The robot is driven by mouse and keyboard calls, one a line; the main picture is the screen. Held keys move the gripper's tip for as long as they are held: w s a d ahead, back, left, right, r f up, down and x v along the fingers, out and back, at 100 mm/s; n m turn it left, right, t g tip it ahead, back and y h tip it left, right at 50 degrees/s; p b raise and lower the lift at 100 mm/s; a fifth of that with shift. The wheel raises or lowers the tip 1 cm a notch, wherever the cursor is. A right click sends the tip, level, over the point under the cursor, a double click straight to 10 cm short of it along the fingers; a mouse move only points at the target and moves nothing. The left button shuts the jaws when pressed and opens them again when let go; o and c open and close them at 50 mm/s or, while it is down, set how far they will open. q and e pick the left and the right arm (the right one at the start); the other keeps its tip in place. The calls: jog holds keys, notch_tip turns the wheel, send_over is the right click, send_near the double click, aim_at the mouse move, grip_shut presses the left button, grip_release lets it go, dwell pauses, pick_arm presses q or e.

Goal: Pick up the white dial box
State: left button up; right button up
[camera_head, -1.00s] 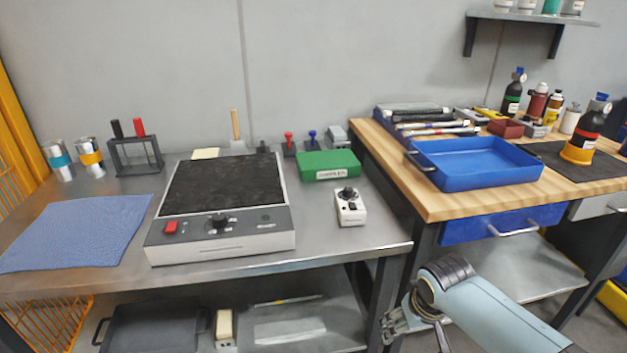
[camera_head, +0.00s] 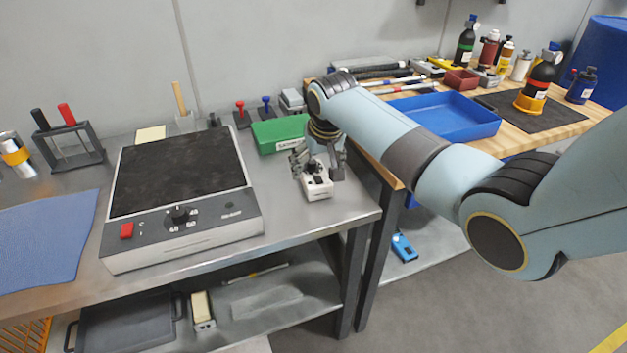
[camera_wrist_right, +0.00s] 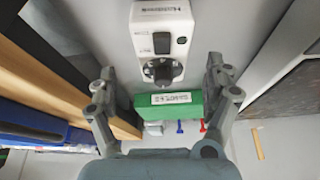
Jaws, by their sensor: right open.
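The white dial box (camera_head: 316,187) stands on the grey metal bench near its right front corner. It has a black dial and a black switch on top. My right gripper (camera_head: 318,176) is right above the box, with a finger on either side of it in the head view. In the right wrist view the box (camera_wrist_right: 161,42) lies between and beyond the open fingers of the gripper (camera_wrist_right: 160,88). The fingers look clear of its sides. Part of the box is hidden by the gripper in the head view. My left gripper is not in view.
A green box (camera_head: 278,136) is close behind the dial box. A large hotplate-like device (camera_head: 183,237) stands to the left. The wooden bench with a blue tray (camera_head: 447,116) is to the right. Red and blue stamps (camera_head: 241,117) stand at the back.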

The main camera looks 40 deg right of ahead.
aim_at(315, 173)
jog(key=b+x, duration=0.1)
jog(key=x, duration=0.3)
jog(key=shift+a+f, duration=0.15)
jog(key=shift+f, duration=0.25)
jog(key=shift+r, duration=0.1)
jog(key=shift+c, duration=0.3)
jog(key=c, duration=1.4)
